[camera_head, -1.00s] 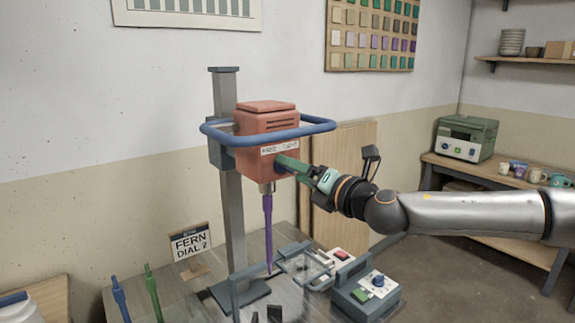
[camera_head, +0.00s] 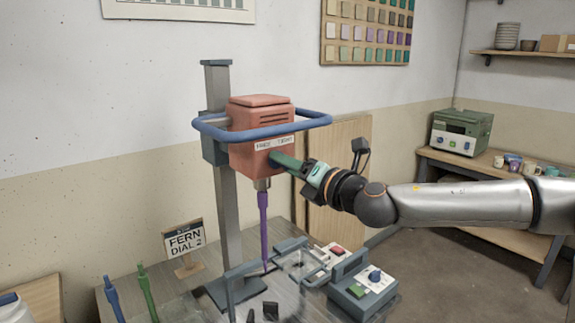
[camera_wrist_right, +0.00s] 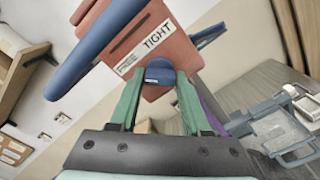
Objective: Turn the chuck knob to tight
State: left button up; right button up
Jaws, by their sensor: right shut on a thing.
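The red motor head (camera_head: 247,155) is mounted on a grey column, with a blue ring handle (camera_head: 310,123) around it. Its front label (camera_wrist_right: 156,33) reads TIGHT at one end in the right wrist view. The chuck knob (camera_wrist_right: 158,74) is a blue round knob on the face below that label. My right gripper (camera_head: 278,158) is at the head's front face. In the right wrist view its green fingers (camera_wrist_right: 158,88) are shut on the knob, one on each side. The fingers hide the knob in the head view. My left gripper is not in view.
A purple shaft (camera_head: 264,225) hangs below the head. A grey control box (camera_head: 362,292) with a blue knob stands at the bench front. A sign (camera_head: 184,240) reads FERN DIAL 2. Blue and green rods (camera_head: 146,290) stand at the left.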

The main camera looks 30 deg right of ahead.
grip_shut()
pick_arm(q)
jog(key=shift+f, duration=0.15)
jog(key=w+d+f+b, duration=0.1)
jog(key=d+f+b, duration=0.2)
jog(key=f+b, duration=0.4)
jog(key=b, duration=0.4)
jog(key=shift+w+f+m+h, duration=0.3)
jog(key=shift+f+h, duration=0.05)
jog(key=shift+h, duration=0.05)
pick_arm(e)
jog(key=m, duration=1.8)
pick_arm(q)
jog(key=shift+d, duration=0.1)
